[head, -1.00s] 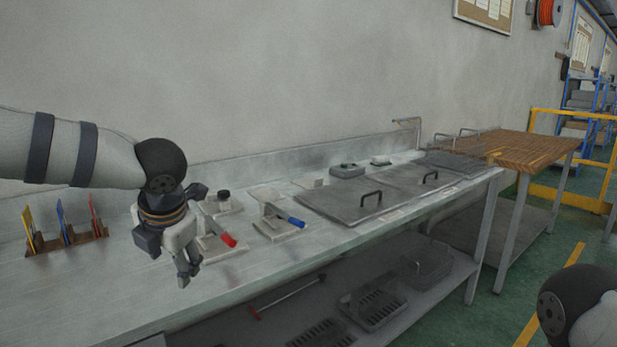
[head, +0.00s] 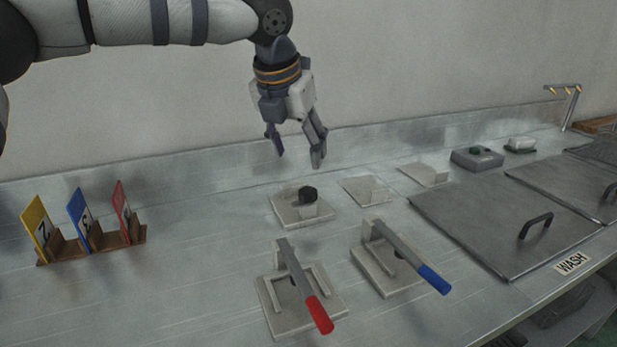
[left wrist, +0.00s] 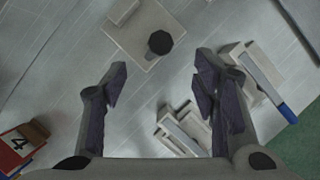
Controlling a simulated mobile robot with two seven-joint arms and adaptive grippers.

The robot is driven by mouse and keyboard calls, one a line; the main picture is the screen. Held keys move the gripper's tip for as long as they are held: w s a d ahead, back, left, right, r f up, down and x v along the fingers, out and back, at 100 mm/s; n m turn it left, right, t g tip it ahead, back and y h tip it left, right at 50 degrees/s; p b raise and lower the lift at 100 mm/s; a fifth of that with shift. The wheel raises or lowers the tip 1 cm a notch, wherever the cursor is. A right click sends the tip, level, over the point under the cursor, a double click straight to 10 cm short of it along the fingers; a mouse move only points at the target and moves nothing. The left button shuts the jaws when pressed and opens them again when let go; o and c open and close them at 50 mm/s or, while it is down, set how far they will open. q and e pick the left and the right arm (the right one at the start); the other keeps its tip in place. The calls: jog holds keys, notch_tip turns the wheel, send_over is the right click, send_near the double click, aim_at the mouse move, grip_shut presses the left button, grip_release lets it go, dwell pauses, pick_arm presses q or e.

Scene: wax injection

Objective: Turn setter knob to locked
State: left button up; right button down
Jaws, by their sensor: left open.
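The setter is a pale square plate (head: 287,212) with a small block and a black knob (head: 308,194) on it. It stands on the steel bench behind the red-handled and blue-handled fixtures. My left gripper (head: 301,160) is open and empty, fingers pointing down, above and slightly behind the knob in the head view. In the left wrist view the knob (left wrist: 160,42) shows beyond the two open fingertips (left wrist: 160,75), apart from them. Whether the knob is locked cannot be read. My right gripper is not in view.
Fixtures with a red handle (head: 318,315) and a blue handle (head: 433,279) stand in front of the setter. Coloured number cards stand in a wooden rack (head: 98,243) at left. Steel lids (head: 480,225) lie at right, with a grey box (head: 477,160) behind. Bare bench lies between rack and fixtures.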

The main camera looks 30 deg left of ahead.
aim_at(307, 191)
pick_arm(q)
jog(key=x, duration=1)
jog(key=shift+s+d+f+b, duration=0.1)
jog(key=shift+f+b, duration=0.25)
jog(key=shift+f, duration=0.15)
jog(key=c, duration=1.2)
